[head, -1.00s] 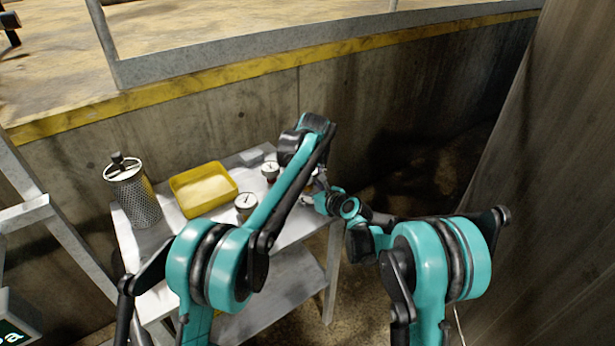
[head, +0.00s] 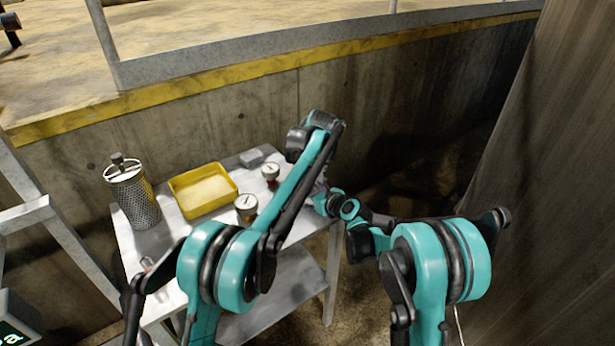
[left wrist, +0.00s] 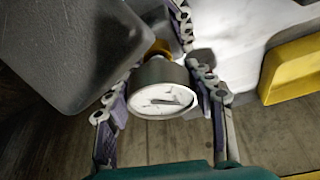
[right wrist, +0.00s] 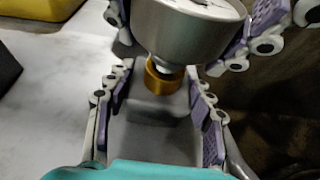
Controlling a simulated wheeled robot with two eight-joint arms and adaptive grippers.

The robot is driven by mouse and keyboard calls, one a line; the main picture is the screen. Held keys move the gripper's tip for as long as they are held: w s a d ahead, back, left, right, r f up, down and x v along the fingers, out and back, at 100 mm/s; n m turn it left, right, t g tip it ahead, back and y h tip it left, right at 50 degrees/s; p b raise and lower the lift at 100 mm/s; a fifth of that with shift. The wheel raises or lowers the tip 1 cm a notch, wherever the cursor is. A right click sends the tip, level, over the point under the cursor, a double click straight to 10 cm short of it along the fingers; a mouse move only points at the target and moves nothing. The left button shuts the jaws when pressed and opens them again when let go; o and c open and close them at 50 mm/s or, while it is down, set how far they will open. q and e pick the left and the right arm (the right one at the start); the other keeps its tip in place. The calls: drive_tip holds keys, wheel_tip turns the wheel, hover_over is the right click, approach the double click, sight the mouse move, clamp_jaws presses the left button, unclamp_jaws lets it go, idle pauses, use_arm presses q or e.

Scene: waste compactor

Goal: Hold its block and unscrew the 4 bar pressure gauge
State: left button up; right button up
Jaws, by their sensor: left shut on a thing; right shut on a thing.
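A round gauge (left wrist: 162,95) with a white dial and a grey metal case sits between the fingers of my left gripper (left wrist: 165,112), which is shut on it. Its dial marking is too blurred to read. In the right wrist view the gauge (right wrist: 190,30) stands on a brass fitting (right wrist: 162,80) that meets a grey block (right wrist: 155,135). My right gripper (right wrist: 160,120) is shut on this block. The block also fills the upper left of the left wrist view (left wrist: 75,45). In the head view, my left arm hides most of the held gauge and block.
On the metal table (head: 190,238) stand two other gauges, one in front (head: 246,206) and one behind (head: 270,172). A yellow tray (head: 203,190), a perforated metal cylinder (head: 134,195) and a grey block (head: 252,158) are there too. A concrete wall (head: 240,110) stands behind.

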use_arm(q)
drive_tip(key=shift+r, duration=2.45)
use_arm(e)
drive_tip(key=o, duration=1.3)
drive_tip(key=shift+s+d, duration=0.1)
drive_tip(key=v, duration=1.1)
drive_tip(key=shift+s+d+r, duration=0.15)
drive_tip(key=shift+s+r, duration=0.05)
drive_tip(key=shift+s, duration=0.05)
